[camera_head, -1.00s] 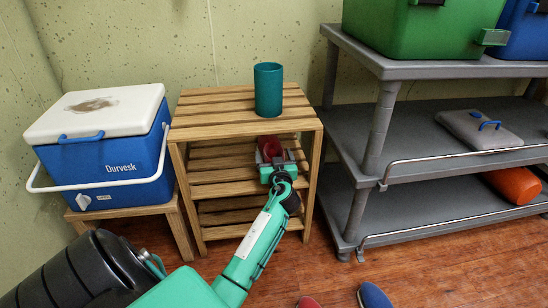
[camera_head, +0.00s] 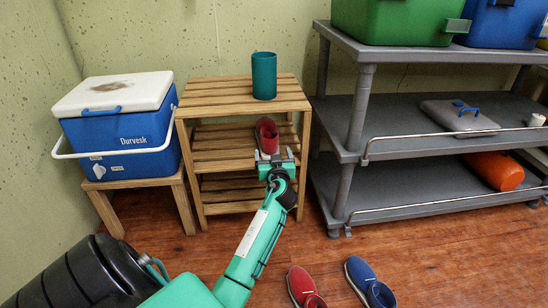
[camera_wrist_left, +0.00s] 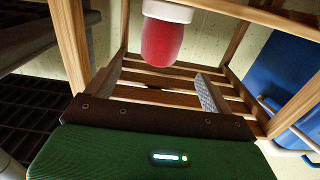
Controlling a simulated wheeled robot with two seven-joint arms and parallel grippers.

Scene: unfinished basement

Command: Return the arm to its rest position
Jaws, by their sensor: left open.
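My left arm reaches in from the lower left of the head view. Its green gripper (camera_head: 277,158) is at the front of the wooden slatted rack (camera_head: 203,205), open and empty. A red shoe (camera_head: 267,134) rests on the rack's shelf below the top, just beyond the gripper. In the left wrist view the red shoe (camera_wrist_left: 163,42) shows with its pale sole, ahead of the two spread fingers (camera_wrist_left: 160,85), and neither finger touches it. My right gripper is not in view.
A teal cup (camera_head: 264,76) stands on the rack's top. A blue and white cooler (camera_head: 120,135) sits on a low stool at left. A grey shelf unit (camera_head: 345,150) is at right. A red shoe (camera_head: 303,286) and a blue shoe (camera_head: 366,280) lie on the floor.

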